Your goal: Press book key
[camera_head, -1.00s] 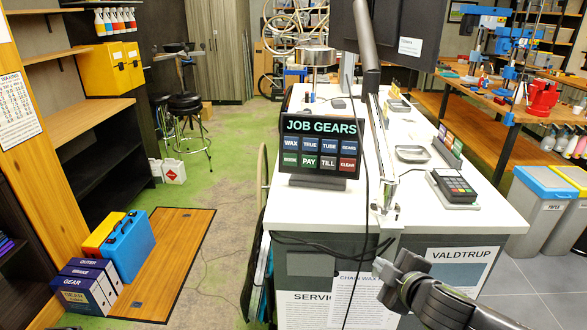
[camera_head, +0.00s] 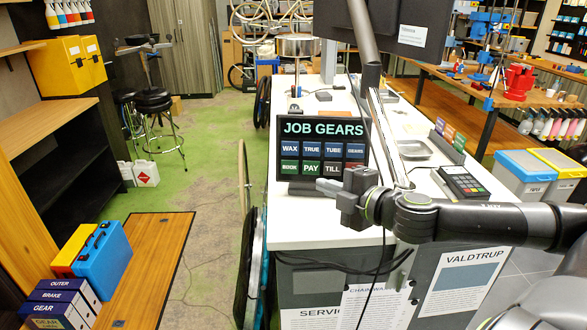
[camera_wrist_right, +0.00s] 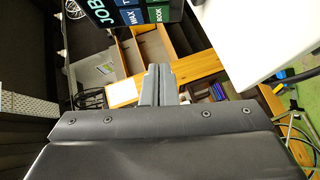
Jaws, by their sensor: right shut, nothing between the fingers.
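The BOOK key (camera_head: 289,167) is a dark green key at the lower left of the JOB GEARS screen (camera_head: 322,129), which stands on the white counter. In the right wrist view, the BOOK key (camera_wrist_right: 158,15) shows at the top, rotated, beside the WAX key. My right gripper (camera_head: 320,187) is shut and empty. It reaches in from the right, with its fingertips near the screen's bottom edge, below and right of the BOOK key. In the wrist view its fingertips (camera_wrist_right: 158,70) appear apart from the key. My left gripper is not in view.
A card terminal (camera_head: 461,184) sits on the counter (camera_head: 310,226) at the right. A grey post rises from the counter right of the screen, behind my right arm. Black cables hang at the counter's front.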

